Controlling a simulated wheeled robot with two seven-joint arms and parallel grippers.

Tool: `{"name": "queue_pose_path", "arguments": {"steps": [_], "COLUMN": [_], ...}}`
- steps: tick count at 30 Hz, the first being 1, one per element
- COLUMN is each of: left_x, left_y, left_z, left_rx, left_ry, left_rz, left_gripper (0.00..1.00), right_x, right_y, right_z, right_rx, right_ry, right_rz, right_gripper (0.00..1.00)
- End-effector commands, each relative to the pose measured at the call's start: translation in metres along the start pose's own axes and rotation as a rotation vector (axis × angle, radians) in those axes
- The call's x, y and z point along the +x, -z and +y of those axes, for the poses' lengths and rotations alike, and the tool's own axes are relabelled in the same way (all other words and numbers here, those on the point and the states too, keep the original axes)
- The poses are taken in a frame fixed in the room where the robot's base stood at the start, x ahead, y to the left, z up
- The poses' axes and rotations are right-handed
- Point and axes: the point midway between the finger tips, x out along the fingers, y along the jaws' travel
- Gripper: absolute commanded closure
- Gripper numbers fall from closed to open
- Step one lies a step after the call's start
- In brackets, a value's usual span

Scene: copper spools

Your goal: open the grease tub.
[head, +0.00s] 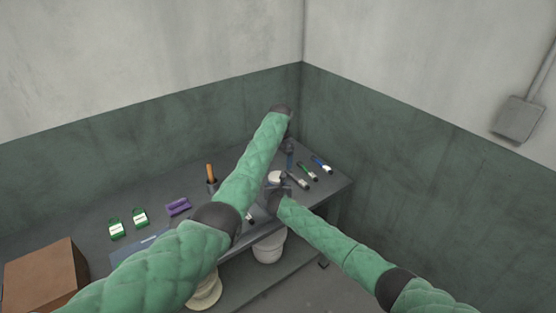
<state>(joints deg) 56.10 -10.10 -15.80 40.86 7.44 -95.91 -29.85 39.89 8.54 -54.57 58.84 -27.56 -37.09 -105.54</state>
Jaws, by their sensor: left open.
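A small tub with a pale round top (276,176), which looks like the grease tub, stands on the dark workbench near the corner. Its lower part is hidden by my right gripper. My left arm reaches over the bench from the left and bends down at the wrist. My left gripper (290,162) is open and points down just behind and to the right of the pale top; I cannot tell whether it touches it. My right gripper (277,189) is at the near side of the tub, small and partly hidden, so its jaws cannot be read.
Several brush-like tools, one with a blue handle (322,165), lie to the right. A cup with an orange handle (211,179), a purple item (178,206) and green-and-white items (140,218) are on the left. A cardboard box (45,276) stands far left. A white bucket (269,248) sits below.

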Motion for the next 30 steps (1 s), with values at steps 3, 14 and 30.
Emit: {"name": "queue_pose_path", "arguments": {"steps": [3, 14, 30], "left_x": [0.003, 0.014, 0.079], "left_y": [-0.004, -0.011, -0.012], "left_z": [-0.001, -0.002, -0.001], "left_rx": [-0.141, -0.29, -0.287], "left_ry": [-0.008, -0.01, -0.01], "left_rz": [-0.008, -0.022, -0.022], "left_gripper": [0.18, 0.18, 0.18], "right_x": [0.0, 0.0, 0.0], "right_y": [-0.001, -0.001, -0.002], "right_z": [0.0, 0.0, 0.0], "right_rx": [0.0, 0.0, 0.0], "right_ry": [0.0, 0.0, 0.0], "right_rz": [-0.001, -0.001, -0.001], "right_gripper": [1.0, 1.0, 1.0]}}
